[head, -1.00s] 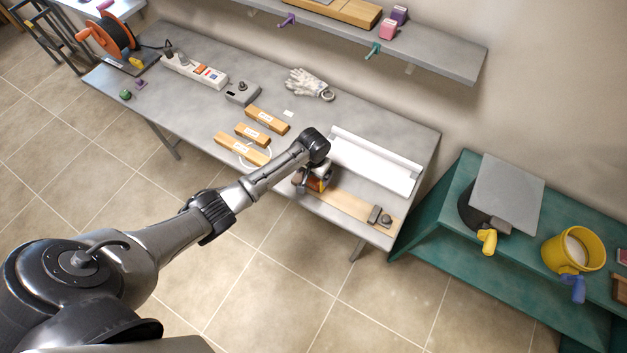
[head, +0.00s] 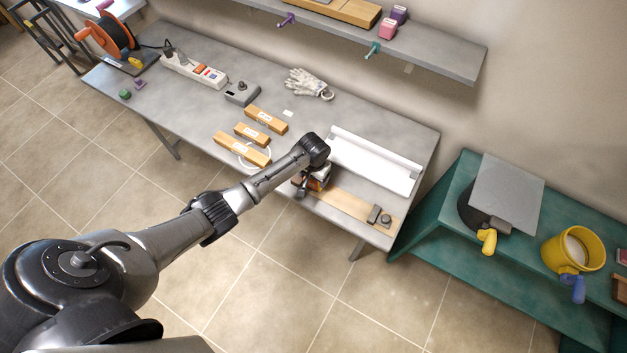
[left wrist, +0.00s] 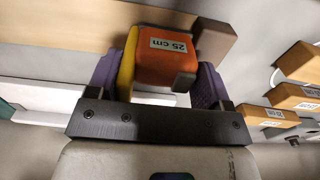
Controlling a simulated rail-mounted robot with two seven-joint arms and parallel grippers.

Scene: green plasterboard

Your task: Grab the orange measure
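The orange measure (left wrist: 166,58), a block with a yellow side and a "25 cm" label, sits between the purple-padded fingers of my left gripper (left wrist: 158,82) in the left wrist view. In the head view, my left gripper (head: 306,184) is over the front edge of the grey table (head: 210,115), by the left end of a wooden board. The measure (head: 320,176) shows there only in part, behind the gripper. Whether it touches the board is unclear. My right gripper is not in view.
A long white tray (head: 372,160) lies right behind the measure. Dark grey pieces (head: 375,214) stand on the wooden board (head: 345,205). Labelled wooden blocks (head: 252,133) lie to the left. A green bench (head: 440,215) stands at the right. A shelf (head: 440,50) hangs above.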

